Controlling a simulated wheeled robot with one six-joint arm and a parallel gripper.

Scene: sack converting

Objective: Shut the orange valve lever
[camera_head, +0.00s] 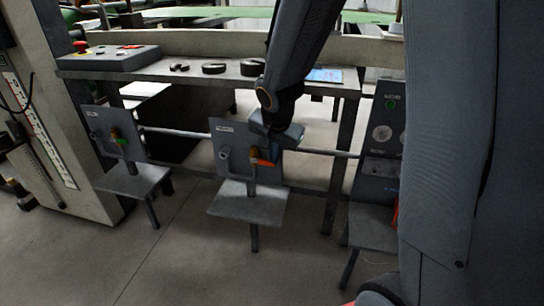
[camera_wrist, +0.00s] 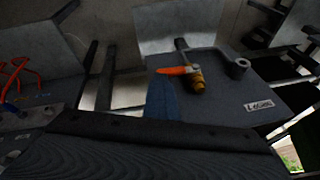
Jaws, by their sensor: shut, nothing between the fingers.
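The orange valve lever (camera_head: 264,162) sits on a brass valve (camera_head: 254,155) on the middle grey panel (camera_head: 228,138). It points to the right, roughly level with a slight downward slope. In the wrist view, which looks upside down, the orange lever (camera_wrist: 177,71) points left from the brass valve body (camera_wrist: 197,84). My gripper (camera_head: 279,137) is shut and empty, just above and right of the lever in the head view. It hides part of the panel's upper right. I cannot tell whether it touches the lever.
A left panel (camera_head: 100,122) carries a green-handled valve (camera_head: 119,138). A right panel (camera_head: 381,138) has a gauge and green button. A small grey shelf (camera_head: 246,205) juts out below the middle panel. A bench (camera_head: 180,75) runs behind. The floor (camera_head: 175,255) in front is clear.

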